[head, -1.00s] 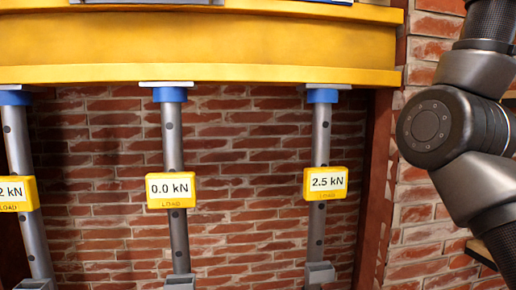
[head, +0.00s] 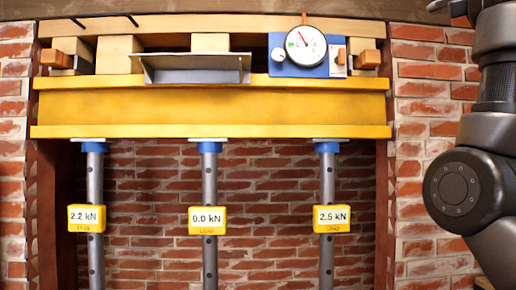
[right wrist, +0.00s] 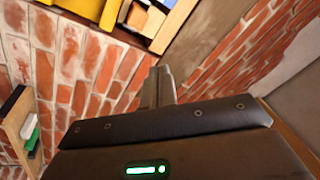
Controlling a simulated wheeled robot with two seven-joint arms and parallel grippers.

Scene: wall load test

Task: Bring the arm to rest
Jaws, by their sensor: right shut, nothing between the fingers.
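My right arm (head: 462,185) comes down the right side of the head view, its dark round joint in front of the brick wall. In the right wrist view my right gripper (right wrist: 158,80) is shut, its fingers together with nothing between them. Brick wall lies behind the fingers, and they look apart from it. My left gripper and left arm are not in view.
A yellow beam (head: 210,107) spans the wall opening on three grey props with load boxes reading 2.2 kN (head: 87,218), 0.0 kN (head: 207,220) and 2.5 kN (head: 331,218). Above it are wooden blocks, a grey channel (head: 190,68) and a blue unit with a round dial (head: 306,45).

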